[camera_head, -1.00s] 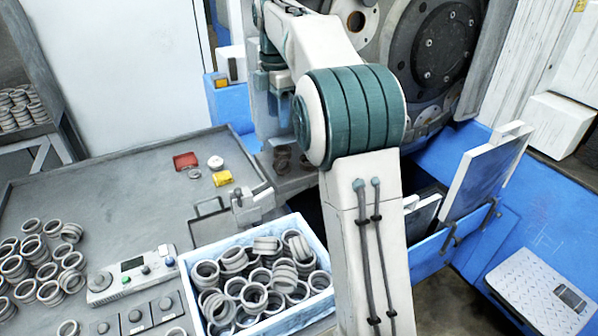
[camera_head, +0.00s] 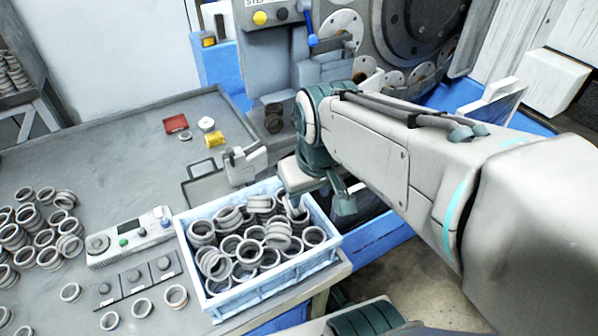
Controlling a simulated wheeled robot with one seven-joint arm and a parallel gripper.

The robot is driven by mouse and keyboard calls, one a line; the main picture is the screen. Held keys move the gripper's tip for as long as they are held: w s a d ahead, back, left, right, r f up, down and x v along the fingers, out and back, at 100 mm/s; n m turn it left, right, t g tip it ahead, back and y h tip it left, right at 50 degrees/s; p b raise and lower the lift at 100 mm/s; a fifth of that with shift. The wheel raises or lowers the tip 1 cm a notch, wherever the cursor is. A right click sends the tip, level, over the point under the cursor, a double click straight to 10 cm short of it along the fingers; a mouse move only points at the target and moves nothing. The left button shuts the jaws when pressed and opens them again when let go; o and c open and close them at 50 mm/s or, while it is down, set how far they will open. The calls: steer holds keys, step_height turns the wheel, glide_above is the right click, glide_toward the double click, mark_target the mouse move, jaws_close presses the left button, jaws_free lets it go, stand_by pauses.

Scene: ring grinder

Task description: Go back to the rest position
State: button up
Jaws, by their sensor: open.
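My gripper (camera_head: 320,198) hangs from the wrist at the right rim of the blue crate, in the middle of the view. Its jaws are open and I see no ring between them. My arm reaches in from the right and hides part of the machine's base. The blue crate (camera_head: 236,299) stands at the table's front right and holds many grey metal rings (camera_head: 240,245). The large grinder (camera_head: 410,40) stands behind the arm.
The grey table (camera_head: 95,150) carries loose rings (camera_head: 40,230) at the left and a control box (camera_head: 130,240) beside the crate. The table's middle is mostly clear.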

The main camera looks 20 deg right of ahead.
steer(key=shift+s+f+m, duration=0.7)
steer(key=shift+s+f, duration=0.25)
steer(key=shift+s, duration=0.15)
stand_by(0.4)
